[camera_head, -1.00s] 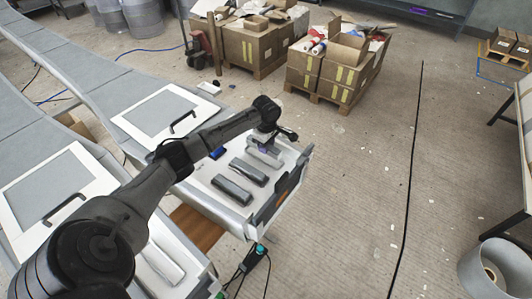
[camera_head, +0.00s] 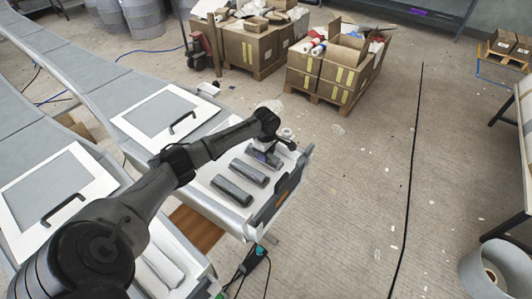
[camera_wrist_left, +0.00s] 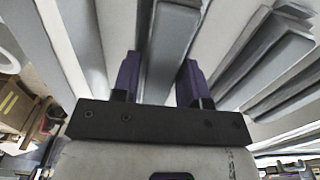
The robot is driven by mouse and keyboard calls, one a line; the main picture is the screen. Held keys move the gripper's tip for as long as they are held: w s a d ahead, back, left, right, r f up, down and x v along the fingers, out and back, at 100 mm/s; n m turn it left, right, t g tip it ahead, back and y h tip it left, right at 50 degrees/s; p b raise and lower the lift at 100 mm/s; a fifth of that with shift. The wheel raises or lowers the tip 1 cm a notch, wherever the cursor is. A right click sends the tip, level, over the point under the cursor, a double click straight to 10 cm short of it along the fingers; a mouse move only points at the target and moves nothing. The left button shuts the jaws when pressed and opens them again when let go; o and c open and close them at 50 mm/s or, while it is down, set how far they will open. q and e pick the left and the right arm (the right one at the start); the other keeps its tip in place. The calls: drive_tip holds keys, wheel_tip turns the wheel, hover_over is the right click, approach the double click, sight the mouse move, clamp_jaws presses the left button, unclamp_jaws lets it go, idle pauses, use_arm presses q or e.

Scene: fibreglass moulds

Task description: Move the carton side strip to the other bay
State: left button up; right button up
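Several dark grey bar-like strips lie in the white tray at the end of the bench (camera_head: 205,200). One is the front strip (camera_head: 231,191), one the middle strip (camera_head: 249,172), and the far strip (camera_head: 264,158) lies under my left gripper (camera_head: 267,149). I cannot tell which is the carton side strip. In the left wrist view, the purple fingers of my left gripper (camera_wrist_left: 160,82) stand on either side of a long grey strip (camera_wrist_left: 172,45). The fingers look close to its sides, but contact is unclear. My right gripper is out of view.
Further grey strips (camera_wrist_left: 275,45) lie beside the fingers in the left wrist view. White-framed panels with dark handles (camera_head: 160,115) lie along the bench. Cartons on pallets (camera_head: 335,70) stand on the floor behind. The floor to the right is largely open.

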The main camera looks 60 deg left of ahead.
use_arm(q)
drive_tip(key=o, duration=0.3)
drive_tip(key=shift+r, duration=0.15)
wheel_tip(320, 180, up, 12)
drive_tip(key=p, duration=0.1)
idle(0.4)
idle(0.4)
drive_tip(key=shift+d, duration=0.1)
